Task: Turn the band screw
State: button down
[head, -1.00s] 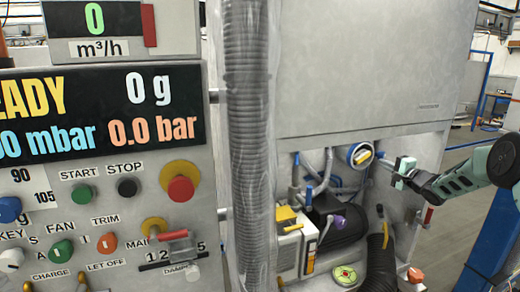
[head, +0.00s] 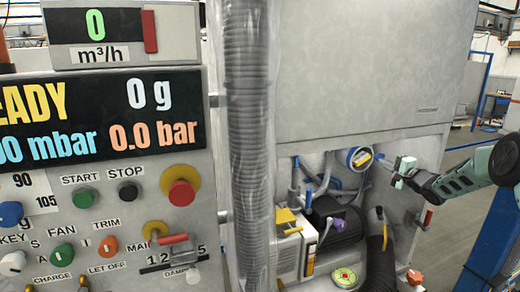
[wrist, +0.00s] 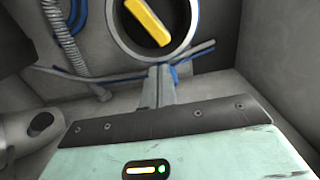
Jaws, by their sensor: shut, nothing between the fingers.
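I cannot pick out a band screw for certain in either view. A round fitting with a yellow bar handle (wrist: 148,20) sits at the top of the wrist view, and it also shows in the head view (head: 361,157) inside the open cabinet. My gripper (wrist: 160,72) is shut and empty, its fingers pointing at the wall just below the round fitting, where thin grey and blue lines (wrist: 110,74) cross. In the head view my gripper (head: 378,161) reaches into the cabinet from the right. Whether the fingertips touch anything cannot be told.
A ribbed hose (wrist: 68,38) runs at the left of the wrist view. The cabinet (head: 372,70) holds a dark motor (head: 335,222) and a black hose (head: 381,262) below my gripper. A control panel (head: 110,215) and a large wrapped hose (head: 247,130) stand to the left.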

jog(key=shift+w+d+r+p, duration=0.1)
jog(key=shift+r+p, duration=0.45)
jog(key=shift+r, duration=0.2)
dwell(0.3)
jog(key=s+d+p, duration=0.2)
jog(key=s+d, duration=0.2)
jog(key=shift+s, duration=0.25)
dwell(0.5)
jog(key=w+a+f+b, duration=0.2)
jog(key=w+a+b, duration=0.1)
jog(key=w+a, duration=0.1)
jog(key=shift+a+f, duration=0.15)
jog(key=shift+f, duration=0.2)
dwell(0.5)
